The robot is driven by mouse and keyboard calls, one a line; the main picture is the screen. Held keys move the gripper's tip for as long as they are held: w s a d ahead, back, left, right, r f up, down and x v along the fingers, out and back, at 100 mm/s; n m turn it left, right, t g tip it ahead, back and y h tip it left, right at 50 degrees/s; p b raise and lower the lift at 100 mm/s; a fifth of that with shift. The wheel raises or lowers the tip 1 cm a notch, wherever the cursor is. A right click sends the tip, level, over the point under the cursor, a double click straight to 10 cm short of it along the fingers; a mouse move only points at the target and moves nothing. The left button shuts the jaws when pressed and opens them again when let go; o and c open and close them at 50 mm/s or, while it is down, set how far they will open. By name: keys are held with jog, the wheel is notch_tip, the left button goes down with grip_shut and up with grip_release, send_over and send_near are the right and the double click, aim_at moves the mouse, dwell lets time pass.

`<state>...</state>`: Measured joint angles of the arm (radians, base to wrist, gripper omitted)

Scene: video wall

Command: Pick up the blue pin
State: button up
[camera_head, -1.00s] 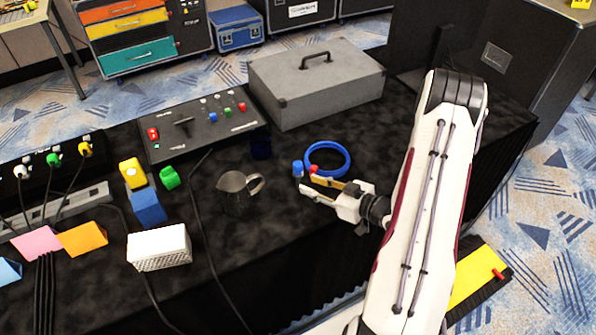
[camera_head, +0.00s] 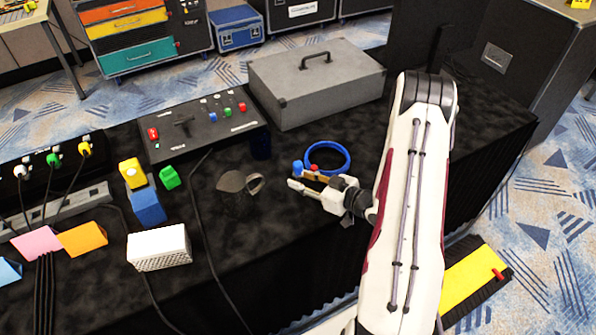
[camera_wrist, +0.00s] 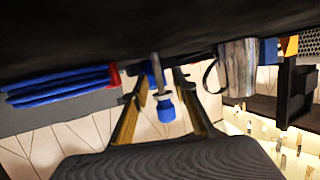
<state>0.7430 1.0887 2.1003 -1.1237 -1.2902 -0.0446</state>
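The blue pin (camera_head: 298,167) stands on the black-covered table, just left of the blue cable ring. In the wrist view, which is upside down, its blue cap (camera_wrist: 167,109) and a short grey shaft show between my two fingers. My gripper (camera_head: 298,179) is open and low over the table, reaching in from the right. In the wrist view the gripper (camera_wrist: 162,82) has a finger on each side of the pin, with gaps visible beside the cap. I cannot tell whether either finger touches the shaft.
The blue cable ring (camera_head: 345,150) with a red tag lies close behind my gripper. A dark metal mug (camera_head: 233,183) is to the left. A grey case (camera_head: 318,85) and a control panel (camera_head: 200,125) stand behind. A white block (camera_head: 159,247) is at front left.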

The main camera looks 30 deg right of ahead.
aim_at(302, 176)
jog(key=shift+c, duration=0.4)
grip_shut()
jog(key=shift+r, duration=0.2)
jog(key=shift+r, duration=4.8)
